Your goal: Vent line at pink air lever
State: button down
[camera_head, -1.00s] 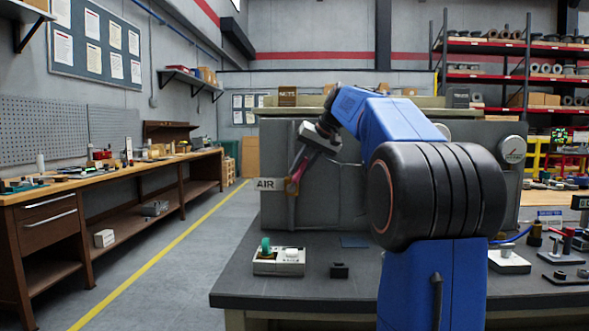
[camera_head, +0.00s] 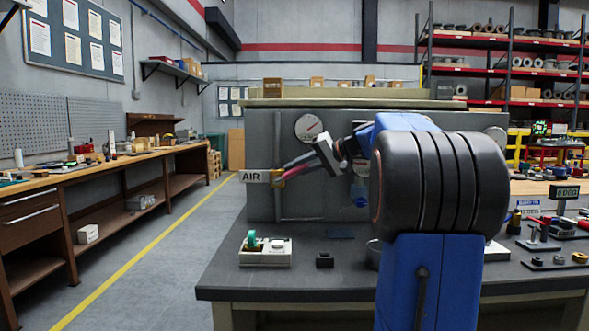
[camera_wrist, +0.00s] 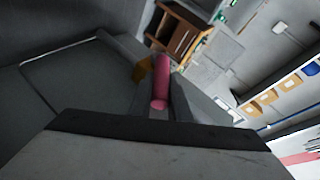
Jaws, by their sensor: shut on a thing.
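The pink air lever (camera_head: 297,163) sits on a yellow valve body (camera_head: 278,178) on the grey panel, to the right of the white AIR label (camera_head: 255,176). It points right and slightly up from its pivot. My gripper (camera_head: 312,158) is shut on the lever's outer part. In the wrist view the pink lever (camera_wrist: 161,82) lies between the two fingers (camera_wrist: 160,105), with the yellow valve body (camera_wrist: 142,69) behind it. My arm hides part of the panel to the right.
A round gauge (camera_head: 309,127) is on the panel above the lever. The floor aisle at left is clear.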

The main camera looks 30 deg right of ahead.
jog(key=shift+f, duration=0.1)
jog(key=c, duration=1.7)
grip_release()
jog(key=shift+o, duration=0.2)
notch_tip(320, 180, up, 10)
